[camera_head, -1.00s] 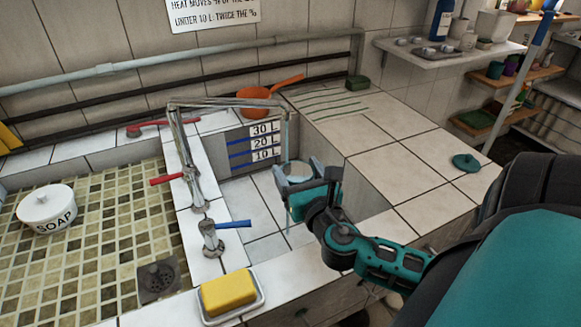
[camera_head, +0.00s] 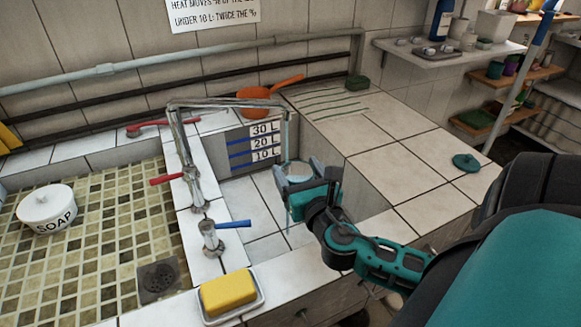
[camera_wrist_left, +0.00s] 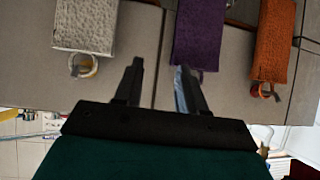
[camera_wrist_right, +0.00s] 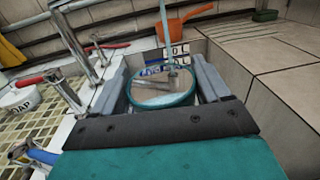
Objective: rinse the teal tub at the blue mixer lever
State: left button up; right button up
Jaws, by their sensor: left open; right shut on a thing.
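The teal tub (camera_wrist_right: 160,101) is held upright between the fingers of my right gripper (camera_wrist_right: 160,88), which is shut on it. In the head view my right gripper (camera_head: 303,172) holds the tub inside the tiled sink basin, below the swing spout (camera_head: 228,104). A pale stream comes down from the spout's end into the tub, and pale liquid shows inside it. The blue mixer lever (camera_head: 233,224) sits on the tiled divider, left of and nearer than the tub, pointing right. My left gripper (camera_wrist_left: 160,82) is open and empty, seen only in the left wrist view.
A red lever (camera_head: 167,179) is at the spout's base. A yellow sponge (camera_head: 228,291) lies in a dish on the front ledge. A soap pot (camera_head: 47,207) stands in the left basin. An orange pan (camera_head: 254,99) is behind. Hanging towels (camera_wrist_left: 200,35) face my left gripper.

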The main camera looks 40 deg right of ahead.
pick_arm(q)
jog(key=shift+s+r+p, duration=0.1)
jog(key=shift+r+p, duration=0.95)
jog(key=shift+p, duration=0.1)
pick_arm(e)
jog(key=s+a+r, duration=0.3)
jog(key=r, duration=0.1)
jog(key=shift+s+a, duration=0.15)
jog(key=shift+s, duration=0.25)
jog(key=shift+r, duration=0.1)
pick_arm(q)
jog(key=shift+r, duration=0.1)
pick_arm(e)
jog(key=shift+a, duration=0.15)
